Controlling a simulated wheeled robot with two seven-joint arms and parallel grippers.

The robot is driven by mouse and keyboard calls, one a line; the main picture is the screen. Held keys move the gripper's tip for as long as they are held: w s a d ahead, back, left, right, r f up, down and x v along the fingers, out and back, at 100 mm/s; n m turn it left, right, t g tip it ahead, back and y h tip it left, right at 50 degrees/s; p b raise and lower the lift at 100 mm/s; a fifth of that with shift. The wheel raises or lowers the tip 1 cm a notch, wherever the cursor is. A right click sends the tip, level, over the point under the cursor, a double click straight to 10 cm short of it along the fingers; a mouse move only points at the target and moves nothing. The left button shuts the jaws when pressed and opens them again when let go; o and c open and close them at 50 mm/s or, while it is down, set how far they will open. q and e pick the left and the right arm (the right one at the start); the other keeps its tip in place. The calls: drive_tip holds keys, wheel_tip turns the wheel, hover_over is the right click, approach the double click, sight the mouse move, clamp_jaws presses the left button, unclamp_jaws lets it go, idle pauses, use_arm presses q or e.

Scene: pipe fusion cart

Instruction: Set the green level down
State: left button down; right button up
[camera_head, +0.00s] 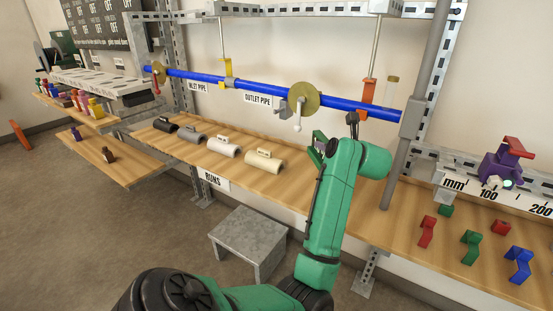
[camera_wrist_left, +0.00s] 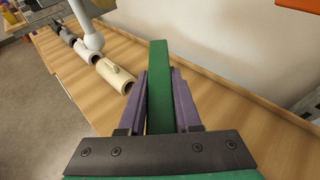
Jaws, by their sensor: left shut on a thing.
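The green level (camera_wrist_left: 158,85) is a long green bar in the left wrist view, standing between the purple fingers of my left gripper (camera_wrist_left: 159,100). The gripper is shut on it. In the head view my left gripper (camera_head: 325,146) is over the wooden bench (camera_head: 310,187), below the blue pipe and right of the cream pipe piece. A small green end of the level shows beside it, partly hidden by my wrist. I cannot tell whether the level touches the bench. My right gripper is out of view.
The blue pipe (camera_head: 205,77) with brass discs runs above the bench. Several short pipe pieces, including a cream one (camera_head: 263,160), lie left of my gripper. A grey post (camera_head: 409,125) stands to its right. Coloured blocks and a ruler (camera_head: 520,200) are farther right.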

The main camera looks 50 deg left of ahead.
use_arm(q)
wheel_tip(320, 180, down, 10)
drive_tip(key=shift+r, duration=0.2)
drive_tip(key=shift+f, duration=0.1)
drive_tip(key=shift+f+b, duration=0.1)
drive_tip(key=shift+b, duration=0.2)
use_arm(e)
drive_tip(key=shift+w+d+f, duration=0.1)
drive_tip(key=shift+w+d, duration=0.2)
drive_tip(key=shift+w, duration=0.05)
use_arm(q)
drive_tip(key=c, duration=0.6)
unclamp_jaws()
